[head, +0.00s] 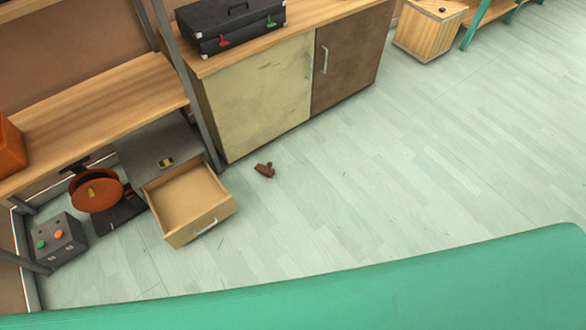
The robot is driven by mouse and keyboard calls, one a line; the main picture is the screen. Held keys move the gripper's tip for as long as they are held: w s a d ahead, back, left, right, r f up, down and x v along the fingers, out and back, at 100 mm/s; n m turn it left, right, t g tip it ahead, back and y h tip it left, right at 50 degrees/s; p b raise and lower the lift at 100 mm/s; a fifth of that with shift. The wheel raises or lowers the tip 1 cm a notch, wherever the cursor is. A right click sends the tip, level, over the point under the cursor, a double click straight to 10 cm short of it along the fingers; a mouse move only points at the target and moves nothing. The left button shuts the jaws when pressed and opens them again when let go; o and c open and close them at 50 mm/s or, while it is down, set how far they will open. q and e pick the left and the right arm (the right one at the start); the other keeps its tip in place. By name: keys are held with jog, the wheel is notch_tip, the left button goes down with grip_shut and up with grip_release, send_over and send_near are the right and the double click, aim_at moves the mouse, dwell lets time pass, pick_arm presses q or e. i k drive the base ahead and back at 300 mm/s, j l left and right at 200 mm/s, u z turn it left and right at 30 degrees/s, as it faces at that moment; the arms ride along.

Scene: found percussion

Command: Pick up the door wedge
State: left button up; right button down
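A small reddish-brown object that looks like the door wedge (264,169) lies on the pale floor, just in front of the low cabinet and right of the open drawer. Its fine shape is too small to make out. Neither of my grippers shows in the head view.
An open, empty-looking drawer (189,239) juts out at left. The cabinet (262,98) carries a black case (230,24). A grey box (60,241) and an orange round thing (97,190) stand under the desk. A green surface (400,294) spans the bottom.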

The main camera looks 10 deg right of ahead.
aim_at(269, 171)
jog(key=i+l+u, duration=0.15)
jog(key=i+l, duration=0.5)
jog(key=i, duration=0.15)
